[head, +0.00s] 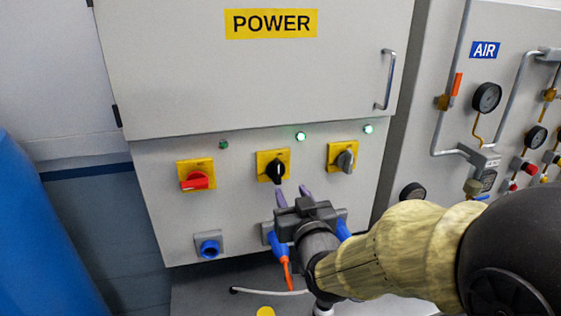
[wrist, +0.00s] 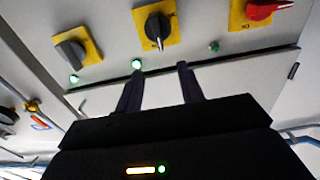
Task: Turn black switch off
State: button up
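The black switch (head: 276,170) sits on a yellow plate in the middle of the power panel, its handle near vertical. It also shows in the wrist view (wrist: 157,28). A green lamp (head: 300,136) above it is lit. My gripper (head: 292,196) is below the switch, with two purple fingers spread apart and nothing between them. In the wrist view the fingers (wrist: 158,76) point toward the panel, apart from the switch.
A red switch (head: 196,178) is left of the black one, and a grey switch (head: 344,160) is right. Below are blue sockets (head: 208,248), one with an orange cable (head: 286,272). An air panel (head: 425,150) with gauges stands at right.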

aim_at(278, 168)
jog(key=shift+p+x, duration=0.9)
jog(key=shift+p, duration=1.6)
jog(key=shift+w+a+r+p, duration=0.1)
jog(key=shift+w+r+p, duration=0.15)
jog(key=shift+p, duration=1)
jog(key=p+x, duration=0.1)
jog(key=x, duration=0.2)
jog(key=p+x, duration=0.1)
jog(key=x, duration=0.1)
jog(key=p+x, duration=0.2)
jog(key=x, duration=0.1)
jog(key=shift+w+a+f, duration=0.1)
jog(key=shift+w+f, duration=0.2)
jog(key=shift+w, duration=0.05)
grip_shut()
